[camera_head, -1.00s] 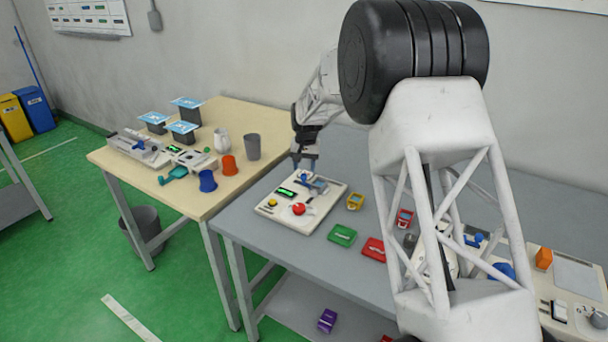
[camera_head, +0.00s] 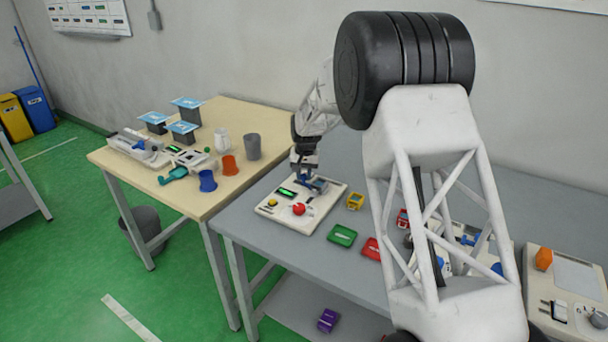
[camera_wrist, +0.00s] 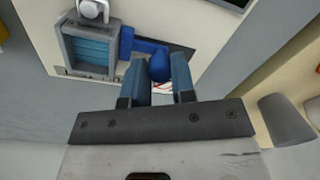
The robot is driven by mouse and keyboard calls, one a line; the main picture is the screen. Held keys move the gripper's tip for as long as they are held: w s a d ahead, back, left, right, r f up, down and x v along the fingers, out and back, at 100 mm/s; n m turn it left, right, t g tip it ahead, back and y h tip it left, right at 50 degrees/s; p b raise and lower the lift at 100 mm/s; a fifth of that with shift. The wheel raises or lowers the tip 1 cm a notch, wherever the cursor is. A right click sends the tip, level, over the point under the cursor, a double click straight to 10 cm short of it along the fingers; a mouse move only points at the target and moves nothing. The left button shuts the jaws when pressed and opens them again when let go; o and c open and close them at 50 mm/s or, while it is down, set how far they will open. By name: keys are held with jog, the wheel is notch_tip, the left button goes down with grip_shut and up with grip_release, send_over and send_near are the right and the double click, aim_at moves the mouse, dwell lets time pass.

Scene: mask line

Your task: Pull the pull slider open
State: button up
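A light control panel (camera_head: 279,212) lies on the grey table below my gripper (camera_head: 308,174). In the wrist view, a blue rounded handle (camera_wrist: 151,50) sticks out from a slot strip on the panel. I take it to be the pull slider's handle. My gripper (camera_wrist: 161,68) points down at it, with its two blue fingers apart. The handle's rounded end lies at the fingertips, partly between them and close to the left finger. Bare panel shows between the fingers; I cannot tell whether they touch the handle.
A blue ribbed block (camera_wrist: 89,50) in a grey frame sits beside the handle. The panel also carries a red knob (camera_head: 298,209), a yellow button (camera_head: 272,202) and a green display (camera_head: 287,193). Yellow (camera_head: 355,201) and green (camera_head: 342,235) pieces lie to the right.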

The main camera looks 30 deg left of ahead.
aim_at(295, 181)
grip_shut()
jog(key=shift+a, duration=1.65)
jog(key=o, duration=0.8)
grip_release()
jog(key=shift+r, duration=0.15)
jog(key=shift+d+r, duration=0.1)
jog(key=shift+r, duration=3.65)
jog(key=shift+w, duration=0.1)
